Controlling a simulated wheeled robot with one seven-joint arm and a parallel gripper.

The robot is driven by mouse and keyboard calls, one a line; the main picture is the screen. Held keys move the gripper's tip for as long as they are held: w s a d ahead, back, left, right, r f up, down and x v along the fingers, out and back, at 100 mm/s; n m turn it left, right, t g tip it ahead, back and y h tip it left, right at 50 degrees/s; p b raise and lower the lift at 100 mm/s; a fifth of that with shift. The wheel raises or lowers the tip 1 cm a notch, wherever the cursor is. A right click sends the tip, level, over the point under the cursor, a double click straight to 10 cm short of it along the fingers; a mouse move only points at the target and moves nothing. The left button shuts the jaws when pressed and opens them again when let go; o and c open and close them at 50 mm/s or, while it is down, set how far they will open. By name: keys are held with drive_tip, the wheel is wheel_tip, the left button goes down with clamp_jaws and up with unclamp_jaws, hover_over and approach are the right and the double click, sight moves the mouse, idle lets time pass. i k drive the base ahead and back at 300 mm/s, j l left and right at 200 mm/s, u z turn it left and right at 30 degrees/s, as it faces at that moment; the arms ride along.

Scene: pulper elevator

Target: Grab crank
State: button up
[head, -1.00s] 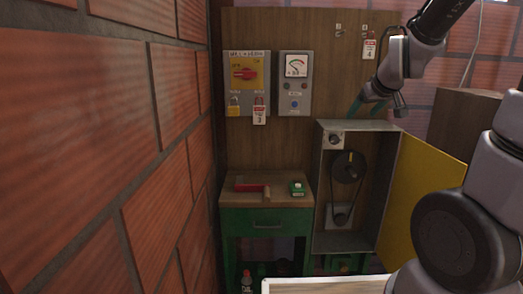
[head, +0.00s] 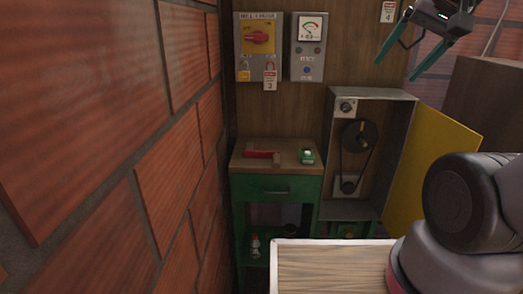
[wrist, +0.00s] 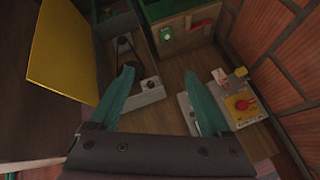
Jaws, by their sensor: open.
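A red, roughly L-shaped piece (head: 260,154), which looks like the crank, lies on the wooden top (head: 240,164) of a green cabinet in the head view. A small red shape (wrist: 200,25) on the cabinet top in the wrist view appears to be the same piece. A small green and white item (head: 306,156) lies to its right in the head view. My gripper (head: 400,62) is open and empty, up at the right, well above and apart from the cabinet top. Its two teal fingers are spread in the wrist view (wrist: 158,76).
A grey box (head: 376,155) with a belt and pulleys stands right of the cabinet, its yellow door (head: 430,160) swung open. A panel with a red switch (head: 257,38) and a gauge box (head: 308,45) hang above. A brick wall (head: 110,130) bounds the left side.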

sight(250, 153)
drive_tip(key=i+l+u, duration=0.15)
drive_tip(key=l+u, duration=0.25)
drive_tip(key=i+l+u, duration=0.1)
drive_tip(key=l+u, duration=0.7)
drive_tip(key=l, duration=0.2)
